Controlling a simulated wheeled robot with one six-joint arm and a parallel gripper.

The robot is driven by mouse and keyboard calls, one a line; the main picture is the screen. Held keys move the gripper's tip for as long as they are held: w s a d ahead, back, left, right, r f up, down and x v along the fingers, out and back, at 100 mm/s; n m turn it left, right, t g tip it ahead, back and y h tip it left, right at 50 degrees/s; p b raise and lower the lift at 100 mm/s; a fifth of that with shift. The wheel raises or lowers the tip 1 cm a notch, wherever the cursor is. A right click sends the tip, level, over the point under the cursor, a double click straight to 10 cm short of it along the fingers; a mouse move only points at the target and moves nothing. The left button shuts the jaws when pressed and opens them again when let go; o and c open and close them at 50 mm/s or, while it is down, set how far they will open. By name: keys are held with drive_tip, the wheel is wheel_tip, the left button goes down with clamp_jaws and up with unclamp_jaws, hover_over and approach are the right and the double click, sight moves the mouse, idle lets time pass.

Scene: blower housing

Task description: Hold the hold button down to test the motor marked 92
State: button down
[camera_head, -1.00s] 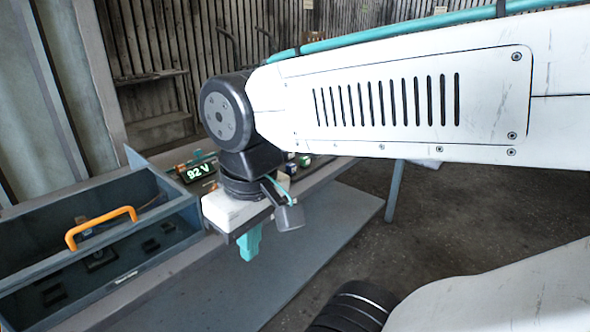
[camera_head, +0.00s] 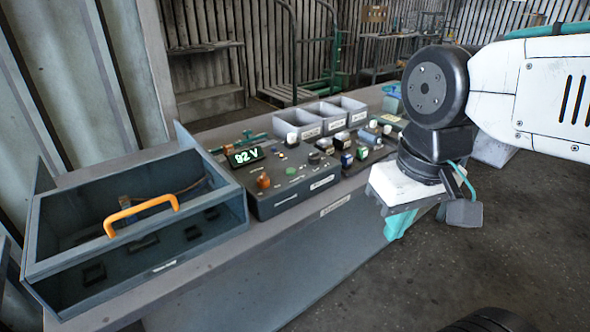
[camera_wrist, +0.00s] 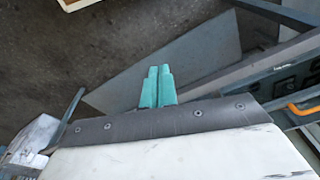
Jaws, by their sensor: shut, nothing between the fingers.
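A dark control box (camera_head: 285,190) stands on the bench in the head view. Its lit display (camera_head: 246,156) reads "92 V". A green button (camera_head: 291,171), an orange-red knob (camera_head: 263,181) and other small controls sit on its top; I cannot read which one is the hold button. Several small motor-like parts (camera_head: 347,160) stand right of the box; their marks are too small to read. My gripper (camera_head: 399,225) points down in front of the bench's front edge, right of the box and touching nothing. In the wrist view its teal fingers (camera_wrist: 158,88) are together and empty.
A blue-grey open case (camera_head: 60,205) with an orange handle (camera_head: 141,213) fills the left of the bench. Grey bins (camera_head: 322,117) stand behind the controls. Open floor (camera_head: 480,240) lies right of the bench.

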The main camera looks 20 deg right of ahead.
drive_tip(key=w+a+r+m+t+y, duration=0.1)
drive_tip(key=w+a+m+y, duration=0.3)
drive_tip(key=w, duration=0.6)
drive_tip(key=m+t, duration=0.6)
drive_tip(key=m, duration=1.1)
hover_over(294, 171)
drive_tip(key=shift+d+f+y, duration=0.1)
drive_tip(key=shift+f+y, duration=0.2)
drive_tip(key=shift+f, duration=0.35)
drive_tip(key=shift+f, duration=4.4)
drive_tip(key=shift+f, duration=0.15)
drive_tip(key=shift+f, duration=0.25)
